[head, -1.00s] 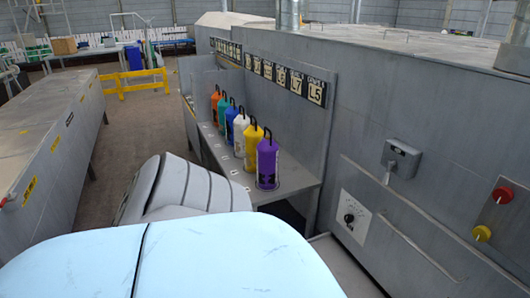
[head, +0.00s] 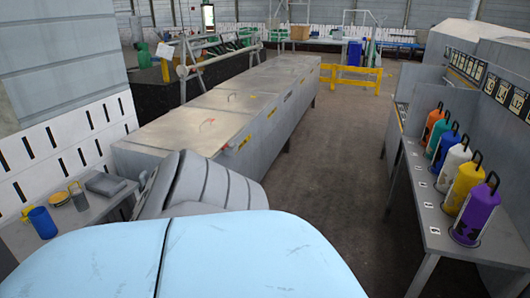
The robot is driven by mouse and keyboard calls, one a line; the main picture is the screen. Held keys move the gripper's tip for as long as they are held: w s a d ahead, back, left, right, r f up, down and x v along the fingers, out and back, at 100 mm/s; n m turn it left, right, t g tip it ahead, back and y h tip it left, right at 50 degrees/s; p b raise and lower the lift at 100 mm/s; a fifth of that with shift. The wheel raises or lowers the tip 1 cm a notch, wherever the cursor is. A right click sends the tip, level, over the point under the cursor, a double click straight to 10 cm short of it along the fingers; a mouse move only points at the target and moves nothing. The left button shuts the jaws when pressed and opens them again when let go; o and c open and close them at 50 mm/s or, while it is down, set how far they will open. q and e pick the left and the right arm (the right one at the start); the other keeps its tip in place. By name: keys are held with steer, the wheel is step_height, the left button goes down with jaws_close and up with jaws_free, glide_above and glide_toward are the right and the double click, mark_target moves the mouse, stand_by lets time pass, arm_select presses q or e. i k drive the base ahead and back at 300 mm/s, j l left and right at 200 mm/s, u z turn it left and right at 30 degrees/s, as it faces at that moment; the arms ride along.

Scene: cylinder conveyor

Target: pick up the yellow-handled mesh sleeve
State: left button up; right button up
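On a small grey table (head: 90,212) at the left of the head view stands a blue cylinder (head: 42,222) with a small yellow piece at its left side. A small grey cylinder (head: 78,198) stands behind it to the right. They are too small to tell which, if either, is the yellow-handled mesh sleeve. A yellowish disc (head: 60,199) lies between them. Neither gripper shows in the view.
A shelf (head: 438,238) at right holds several coloured cylinders with black handles, including a purple one (head: 474,214) and a yellow one (head: 462,188). A long grey cabinet (head: 225,125) runs from the left centre. Brown floor (head: 330,150) between is clear. A yellow barrier (head: 352,78) stands at the back.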

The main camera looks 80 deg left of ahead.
mark_target(78, 199)
steer(key=u, duration=4)
steer(key=i+j, duration=0.1)
steer(key=i, duration=0.35)
steer(key=j+u, duration=0.05)
